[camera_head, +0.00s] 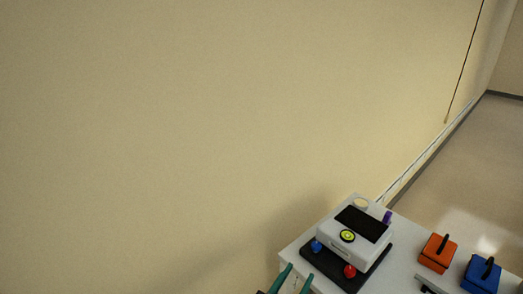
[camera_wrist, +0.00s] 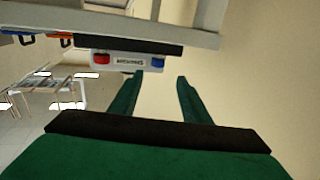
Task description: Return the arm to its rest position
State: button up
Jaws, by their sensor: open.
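My gripper (camera_head: 294,279) shows at the bottom edge of the head view as two green fingertips, near the front left corner of a white table (camera_head: 398,274). In the wrist view my gripper (camera_wrist: 160,77) is open, its two green fingers apart with nothing between them. The rest of my arm is out of the head view.
A white device (camera_head: 352,252) with a dark panel, a yellow-green button and red and blue knobs stands on a black base on the table. It also shows inverted in the wrist view (camera_wrist: 130,62). An orange block (camera_head: 437,254) and a blue block (camera_head: 481,275) stand right of it. Bare wall (camera_head: 180,130) fills the left.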

jog(key=s+a+f+n+y, duration=0.3)
jog(key=s+a+f+y, duration=0.15)
jog(key=s+f, duration=0.3)
jog(key=s+a+f+n+y, duration=0.35)
jog(key=s+a+f, duration=0.2)
jog(key=s, duration=0.35)
jog(key=s+a+r+y, duration=0.1)
jog(key=s+r, duration=0.1)
jog(key=s, duration=0.7)
jog(key=s+a+r+t+y, duration=0.1)
jog(key=s+r, duration=0.1)
jog(key=s, duration=0.8)
jog(key=shift+s+a+r, duration=0.25)
jog(key=shift+s+a, duration=0.05)
